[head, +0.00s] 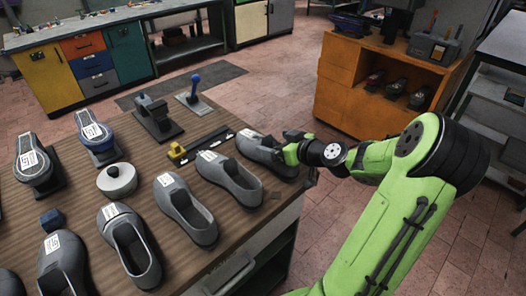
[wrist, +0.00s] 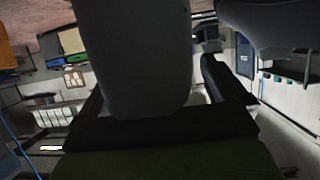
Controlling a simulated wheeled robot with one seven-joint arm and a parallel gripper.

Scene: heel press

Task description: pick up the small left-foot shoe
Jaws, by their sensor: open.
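Several grey shoes with white labels stand in a row on the wooden bench top. The small left-foot shoe cannot be told for certain by its label; the grey shoe at the row's right end (head: 262,152) is the one at my gripper (head: 296,152). My gripper is at that shoe's right end, by the bench edge. In the wrist view a broad grey rounded surface, seemingly this shoe (wrist: 132,55), fills the space in front of the palm. One dark finger shows to its right; the other is mostly hidden. The jaws are open, and contact cannot be told.
Other grey shoes (head: 228,179) (head: 187,211) (head: 128,247) stand close to the left. A black rail with a yellow block (head: 177,152), a blue-handled lever (head: 194,90), a white round puck (head: 117,180) and heel-press-like devices (head: 36,163) stand behind. An orange cabinet (head: 345,75) stands beyond clear floor.

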